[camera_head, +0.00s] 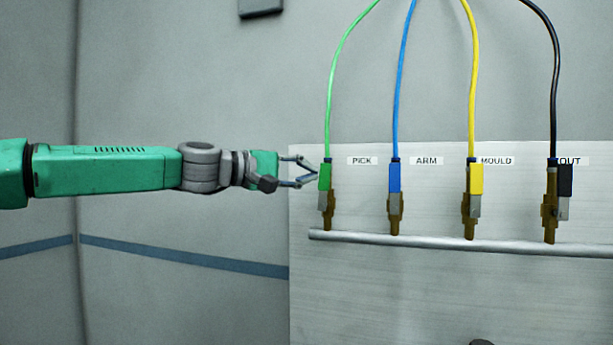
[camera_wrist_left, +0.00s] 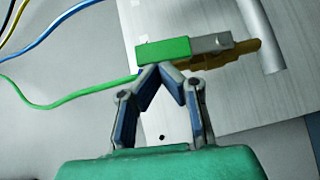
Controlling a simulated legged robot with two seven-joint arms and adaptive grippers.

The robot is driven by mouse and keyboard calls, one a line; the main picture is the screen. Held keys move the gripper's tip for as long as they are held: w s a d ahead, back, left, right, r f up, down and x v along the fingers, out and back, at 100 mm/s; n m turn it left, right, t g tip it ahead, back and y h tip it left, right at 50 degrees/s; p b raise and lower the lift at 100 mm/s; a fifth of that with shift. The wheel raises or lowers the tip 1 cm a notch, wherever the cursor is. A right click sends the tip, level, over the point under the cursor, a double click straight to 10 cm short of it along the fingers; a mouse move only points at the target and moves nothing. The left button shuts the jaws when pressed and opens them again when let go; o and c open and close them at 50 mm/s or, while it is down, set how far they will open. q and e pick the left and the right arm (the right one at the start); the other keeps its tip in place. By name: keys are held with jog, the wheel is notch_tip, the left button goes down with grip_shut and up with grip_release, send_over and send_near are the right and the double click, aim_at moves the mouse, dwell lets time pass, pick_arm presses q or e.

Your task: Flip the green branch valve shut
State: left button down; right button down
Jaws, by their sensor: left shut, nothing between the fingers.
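The green branch valve (camera_head: 325,178) stands on the pipe at the left end of the row, under the green hose. Its green handle sleeve stands upright, in line with the brass body (camera_head: 328,205). My left gripper (camera_head: 314,177) comes in from the left with its fingertips right beside the green handle. In the left wrist view the gripper (camera_wrist_left: 160,70) is shut and empty, its tips meeting at the side of the green handle (camera_wrist_left: 163,51). I cannot tell for sure whether the tips touch it. My right gripper is not in view.
Blue (camera_head: 395,179), yellow (camera_head: 476,179) and black (camera_head: 566,180) valves stand to the right on the same grey pipe (camera_head: 430,242), each with a hose. A pale panel (camera_head: 400,300) is behind them. The space left of the panel holds only my arm.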

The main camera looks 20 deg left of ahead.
aim_at(330, 171)
pick_arm(q)
jog(key=shift+d+r, duration=0.1)
jog(key=shift+d, duration=0.15)
jog(key=shift+d+r+b, duration=0.1)
jog(key=shift+d+b, duration=0.3)
jog(key=shift+d, duration=0.75)
jog(key=shift+s+d, duration=0.1)
jog(key=shift+d, duration=0.8)
jog(key=d+f+m+g+y+p, duration=0.1)
jog(key=d+f+m+p, duration=0.1)
jog(key=d+f, duration=0.2)
jog(key=shift+d+y, duration=0.25)
jog(key=shift+y, duration=0.15)
